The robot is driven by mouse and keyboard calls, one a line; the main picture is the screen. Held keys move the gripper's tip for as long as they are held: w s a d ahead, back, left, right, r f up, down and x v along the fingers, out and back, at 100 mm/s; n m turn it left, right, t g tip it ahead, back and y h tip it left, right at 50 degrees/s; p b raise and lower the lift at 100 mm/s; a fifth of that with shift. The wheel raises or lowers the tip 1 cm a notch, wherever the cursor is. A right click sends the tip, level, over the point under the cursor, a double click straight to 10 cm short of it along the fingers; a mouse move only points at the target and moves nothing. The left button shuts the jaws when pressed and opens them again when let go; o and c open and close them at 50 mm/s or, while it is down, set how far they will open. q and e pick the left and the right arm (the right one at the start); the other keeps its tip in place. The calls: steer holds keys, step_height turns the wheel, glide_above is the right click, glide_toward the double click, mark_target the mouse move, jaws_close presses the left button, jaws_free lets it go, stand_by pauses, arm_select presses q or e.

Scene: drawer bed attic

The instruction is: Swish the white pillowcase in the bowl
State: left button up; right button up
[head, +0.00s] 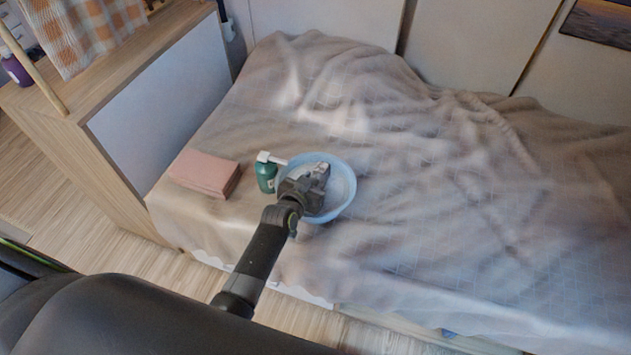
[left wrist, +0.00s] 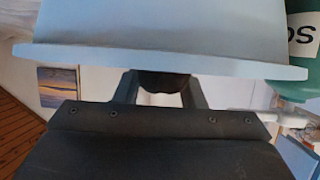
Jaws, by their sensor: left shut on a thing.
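The light blue bowl (head: 345,207) stands on the blanket near the bed's front edge. My left gripper (head: 320,174) reaches down into it and is shut, with a small bit of white cloth, the white pillowcase (head: 325,166), showing at its fingertips. Most of the pillowcase is hidden by the gripper, and I cannot tell cloth from the pale contents of the bowl. In the left wrist view the bowl's wall and rim (left wrist: 160,58) cover the upper part and hide the fingertips. My right gripper is not in view.
A green bottle (head: 266,177) with a white pump top stands close to the bowl's left side. The rumpled beige blanket (head: 450,200) is clear to the right. A wooden cabinet (head: 90,150) stands left of the bed.

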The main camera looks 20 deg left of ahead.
arm_select(q)
steer(key=shift+r+p, duration=0.55)
steer(key=shift+r, duration=0.25)
step_height(320, 180, up, 11)
steer(key=p, duration=1.1)
steer(key=shift+r, duration=0.2)
steer(key=shift+o, duration=0.2)
stand_by(2.1)
